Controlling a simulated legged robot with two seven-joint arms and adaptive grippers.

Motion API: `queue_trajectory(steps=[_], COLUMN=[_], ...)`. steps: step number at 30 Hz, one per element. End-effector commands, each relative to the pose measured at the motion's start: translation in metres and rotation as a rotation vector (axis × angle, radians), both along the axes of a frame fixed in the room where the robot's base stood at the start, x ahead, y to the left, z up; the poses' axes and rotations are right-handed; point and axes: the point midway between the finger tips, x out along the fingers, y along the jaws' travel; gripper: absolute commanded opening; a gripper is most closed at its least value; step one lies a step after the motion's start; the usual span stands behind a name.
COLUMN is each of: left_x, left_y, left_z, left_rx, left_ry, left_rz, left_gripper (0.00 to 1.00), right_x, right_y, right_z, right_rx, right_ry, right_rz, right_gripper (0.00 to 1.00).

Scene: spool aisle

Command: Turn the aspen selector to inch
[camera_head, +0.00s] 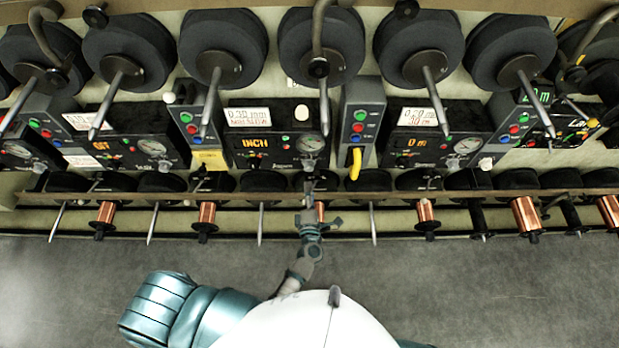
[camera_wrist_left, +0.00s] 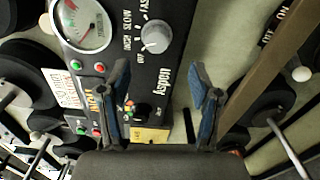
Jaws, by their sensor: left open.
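The aspen selector is a round grey knob (camera_wrist_left: 155,37) on a black panel in the left wrist view. The panel carries the name "aspen", and INCH, SLOW and another position are printed around the knob. Which mark its pointer is on is too small to tell. In the head view, the middle panel (camera_head: 275,140) has an orange display (camera_head: 255,143) reading INCH. My left gripper (camera_head: 317,222) is open and empty in front of the lower spool row, below that panel. In the left wrist view its two fingers (camera_wrist_left: 160,78) are spread, apart from the knob. My right gripper is not in view.
A round gauge (camera_wrist_left: 82,22) sits beside the knob. A brown rail (camera_head: 150,197) with copper spools (camera_head: 206,216) and metal spindles runs below the panels. Large dark reels (camera_head: 222,45) with rods hang above. A yellow hook (camera_head: 355,164) is right of the panel. Grey floor (camera_head: 500,280) is clear.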

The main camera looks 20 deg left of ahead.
Motion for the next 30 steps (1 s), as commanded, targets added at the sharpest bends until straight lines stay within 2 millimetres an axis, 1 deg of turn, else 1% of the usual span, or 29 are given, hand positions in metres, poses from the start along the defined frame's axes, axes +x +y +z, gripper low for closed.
queue_trajectory(steps=[1, 3, 8, 26, 28, 29, 30], left_x=[-0.01, -0.02, -0.032, -0.033, -0.034, -0.036, -0.038], left_y=[-0.003, -0.006, -0.009, -0.01, -0.012, -0.015, -0.019], left_z=[-0.001, -0.001, -0.001, -0.001, -0.009, -0.016, -0.03], left_rx=[0.0, -0.001, 0.0, 0.002, 0.028, 0.053, 0.101], left_ry=[0.001, 0.002, 0.001, 0.003, 0.021, 0.036, 0.068], left_rz=[0.0, 0.0, 0.0, -0.002, -0.02, -0.037, -0.07], left_gripper=[0.64, 0.64, 0.64, 0.64, 0.64, 0.64, 0.64], right_x=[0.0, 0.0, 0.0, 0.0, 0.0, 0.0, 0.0], right_y=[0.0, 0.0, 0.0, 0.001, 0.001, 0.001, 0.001], right_z=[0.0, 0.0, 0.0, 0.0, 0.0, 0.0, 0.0], right_rx=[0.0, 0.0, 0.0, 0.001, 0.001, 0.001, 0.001], right_ry=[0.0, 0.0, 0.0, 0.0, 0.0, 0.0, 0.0], right_rz=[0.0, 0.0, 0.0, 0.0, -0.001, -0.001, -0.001], right_gripper=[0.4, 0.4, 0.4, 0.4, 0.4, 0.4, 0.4])
